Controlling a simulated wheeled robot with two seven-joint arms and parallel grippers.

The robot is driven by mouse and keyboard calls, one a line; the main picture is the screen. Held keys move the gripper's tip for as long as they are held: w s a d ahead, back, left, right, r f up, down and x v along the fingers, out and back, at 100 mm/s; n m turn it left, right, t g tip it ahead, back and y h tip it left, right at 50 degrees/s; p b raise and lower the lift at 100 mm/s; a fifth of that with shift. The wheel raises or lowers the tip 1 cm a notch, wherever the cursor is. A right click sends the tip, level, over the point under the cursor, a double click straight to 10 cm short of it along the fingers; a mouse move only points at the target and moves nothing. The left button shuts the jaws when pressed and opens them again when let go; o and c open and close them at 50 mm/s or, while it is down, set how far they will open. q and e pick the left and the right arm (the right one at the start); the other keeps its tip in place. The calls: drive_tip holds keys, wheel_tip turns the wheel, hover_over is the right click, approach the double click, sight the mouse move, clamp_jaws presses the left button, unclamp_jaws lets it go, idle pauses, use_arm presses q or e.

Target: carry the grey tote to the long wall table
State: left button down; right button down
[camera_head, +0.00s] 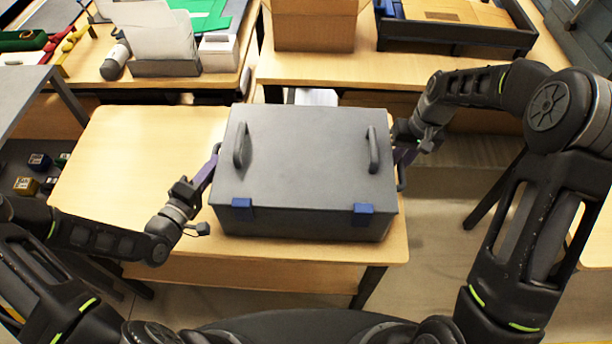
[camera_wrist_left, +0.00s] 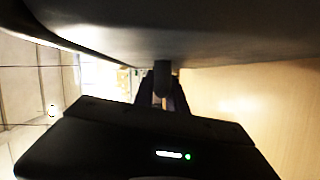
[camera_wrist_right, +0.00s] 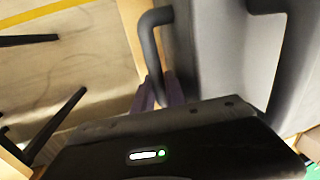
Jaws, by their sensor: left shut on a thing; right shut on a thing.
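The grey tote (camera_head: 305,160) is a lidded box with two dark handles on top and two blue latches on its front edge. It is at the right part of a small wooden table (camera_head: 130,160) in the head view. My left gripper (camera_head: 214,160) is at its left side, shut on a side handle, which shows in the left wrist view (camera_wrist_left: 162,78). My right gripper (camera_head: 403,165) is at its right side, shut on the other side handle, seen in the right wrist view (camera_wrist_right: 152,50). I cannot tell whether the tote touches the table top.
Behind stand wooden tables with a cardboard box (camera_head: 313,25), a dark tray (camera_head: 455,35), and a white bin (camera_head: 218,52). A grey shelf unit (camera_head: 25,95) with small boxes is at the left. Open floor (camera_head: 440,215) shows at the right.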

use_arm(q)
drive_tip(key=shift+f, duration=0.1)
